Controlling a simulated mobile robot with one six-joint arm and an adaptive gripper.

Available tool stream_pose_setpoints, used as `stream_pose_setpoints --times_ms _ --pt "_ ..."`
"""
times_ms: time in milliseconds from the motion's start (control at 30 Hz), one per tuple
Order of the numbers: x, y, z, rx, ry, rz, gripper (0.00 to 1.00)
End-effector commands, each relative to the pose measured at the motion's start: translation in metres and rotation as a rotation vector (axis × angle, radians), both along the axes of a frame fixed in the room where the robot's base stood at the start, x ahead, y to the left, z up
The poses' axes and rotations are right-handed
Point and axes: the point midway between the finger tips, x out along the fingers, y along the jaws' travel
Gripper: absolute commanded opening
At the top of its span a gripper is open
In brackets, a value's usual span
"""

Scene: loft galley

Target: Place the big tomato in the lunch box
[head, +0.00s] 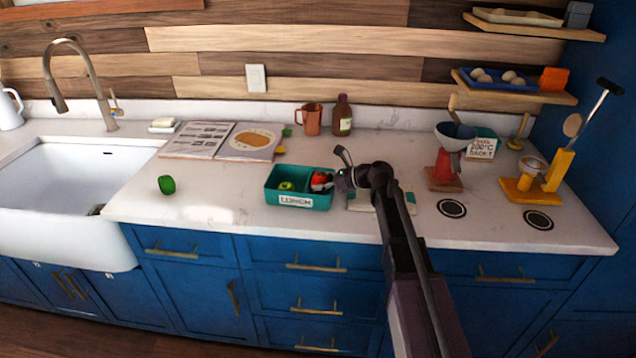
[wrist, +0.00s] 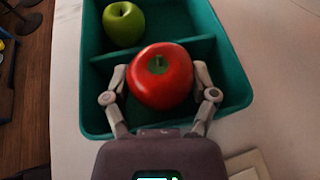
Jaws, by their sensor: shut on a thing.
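The big tomato (wrist: 161,76) is red with a green stem mark. In the wrist view it sits between the two fingers of my gripper (wrist: 160,88), which is shut on it. The teal lunch box (head: 297,202) has a divider and a white "LUNCH" label. A green apple (wrist: 124,24) lies in its left compartment. My gripper (head: 334,180) holds the tomato, also in the head view (head: 319,178), at the right compartment, with the tomato's lower part hidden. I cannot tell whether it touches the compartment floor.
A flat pale item (head: 365,203) lies right of the box. A green vegetable (head: 166,185) lies to the left, near the sink (head: 60,180). An open book (head: 220,140), a copper mug (head: 311,117) and a brown bottle (head: 343,117) are behind. A red stand (head: 446,170) is right.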

Motion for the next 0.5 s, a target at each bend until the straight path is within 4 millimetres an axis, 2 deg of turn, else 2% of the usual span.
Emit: stream_pose_setpoints --times_ms 400,433,467,500 --pt "-0.0049 -0.0012 -0.0110 -0.009 0.010 0.005 0.25" --pt "-0.0051 -0.0012 -0.0113 -0.009 0.010 0.005 0.78" --pt "-0.0053 -0.0013 -0.0114 -0.009 0.010 0.005 0.86" --pt "-0.0056 -0.0014 -0.0116 -0.009 0.010 0.005 0.89"
